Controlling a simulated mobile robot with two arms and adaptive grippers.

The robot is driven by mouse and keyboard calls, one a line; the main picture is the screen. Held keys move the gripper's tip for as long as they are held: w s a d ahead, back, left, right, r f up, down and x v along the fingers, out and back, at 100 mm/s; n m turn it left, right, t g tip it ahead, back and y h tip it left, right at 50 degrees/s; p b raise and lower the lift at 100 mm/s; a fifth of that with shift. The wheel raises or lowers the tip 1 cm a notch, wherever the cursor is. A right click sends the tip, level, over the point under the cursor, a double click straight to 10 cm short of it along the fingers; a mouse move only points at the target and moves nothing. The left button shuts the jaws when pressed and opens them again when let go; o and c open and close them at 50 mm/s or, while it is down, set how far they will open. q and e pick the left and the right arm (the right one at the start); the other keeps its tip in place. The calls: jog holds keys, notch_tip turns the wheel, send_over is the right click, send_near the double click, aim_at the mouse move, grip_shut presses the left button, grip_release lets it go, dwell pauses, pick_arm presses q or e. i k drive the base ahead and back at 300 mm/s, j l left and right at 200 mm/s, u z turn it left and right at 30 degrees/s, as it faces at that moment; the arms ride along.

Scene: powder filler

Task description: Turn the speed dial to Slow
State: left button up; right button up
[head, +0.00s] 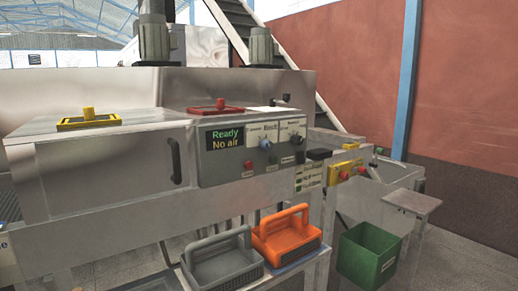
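A grey control panel (214,169) sits on the front of the steel machine, right of centre in the head view. Its display (224,138) reads "Ready" and "No air". A blue knob (266,144) sits at the left plate and a grey knob (297,139) at the right plate. I cannot tell which one is the speed dial, or where either points. Neither of my grippers is in view.
A grey basket (222,268) and an orange basket (287,238) stand on a low shelf below the panel. A green bin (367,256) is to the right. A cabinet door with a black handle (176,162) is left of the panel. Nothing blocks the panel front.

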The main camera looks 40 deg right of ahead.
aim_at(296, 140)
jog(key=z, duration=1.4)
jog(key=i+l, duration=0.4)
jog(key=l+u, duration=0.05)
